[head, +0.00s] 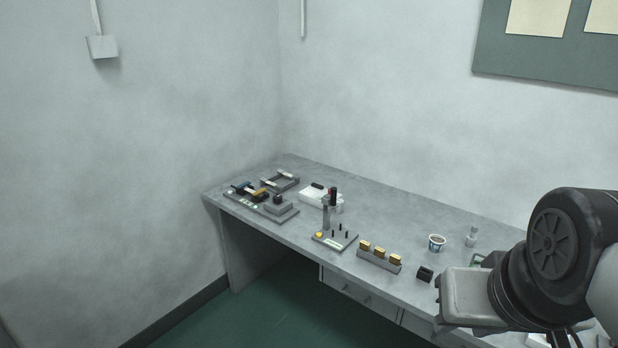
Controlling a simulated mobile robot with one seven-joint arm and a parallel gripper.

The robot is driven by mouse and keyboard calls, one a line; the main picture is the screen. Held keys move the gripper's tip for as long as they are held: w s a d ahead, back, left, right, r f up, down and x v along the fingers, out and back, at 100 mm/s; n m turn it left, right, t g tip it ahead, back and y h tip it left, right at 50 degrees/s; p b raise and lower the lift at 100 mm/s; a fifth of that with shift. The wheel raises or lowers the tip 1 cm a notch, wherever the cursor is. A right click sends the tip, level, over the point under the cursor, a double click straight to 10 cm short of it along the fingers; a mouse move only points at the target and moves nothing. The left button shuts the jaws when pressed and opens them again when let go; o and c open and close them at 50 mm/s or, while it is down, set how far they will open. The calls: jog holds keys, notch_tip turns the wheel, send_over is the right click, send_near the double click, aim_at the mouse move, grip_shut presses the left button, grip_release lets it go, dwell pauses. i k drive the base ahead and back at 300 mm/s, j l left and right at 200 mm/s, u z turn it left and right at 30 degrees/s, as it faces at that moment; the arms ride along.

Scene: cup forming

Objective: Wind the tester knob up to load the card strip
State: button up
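A low bench device with a dark base (230,196) sits at the far left end of the grey bench. It looks like the tester, with a grey block and a small black knob (278,198) on its right part. Small blue, black and yellow parts lie across its left part; I cannot tell whether one of them is the card strip. My gripper (446,303) is at the lower right, well apart from the tester. Its grey body shows, but its fingertips are not clear, so I cannot tell whether it is open or shut.
A grey frame (280,182) and white tray (316,196) lie behind. Walls border the bench.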

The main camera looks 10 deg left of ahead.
aim_at(277, 198)
jog(key=u, duration=0.9)
jog(key=i+j+z, duration=0.25)
jog(key=i+j, duration=0.35)
jog(key=i, duration=0.25)
jog(key=i+j+z, duration=0.25)
jog(key=i+j, duration=0.5)
jog(key=i+j+z, duration=0.25)
jog(key=i+j, duration=0.45)
jog(key=j, duration=0.25)
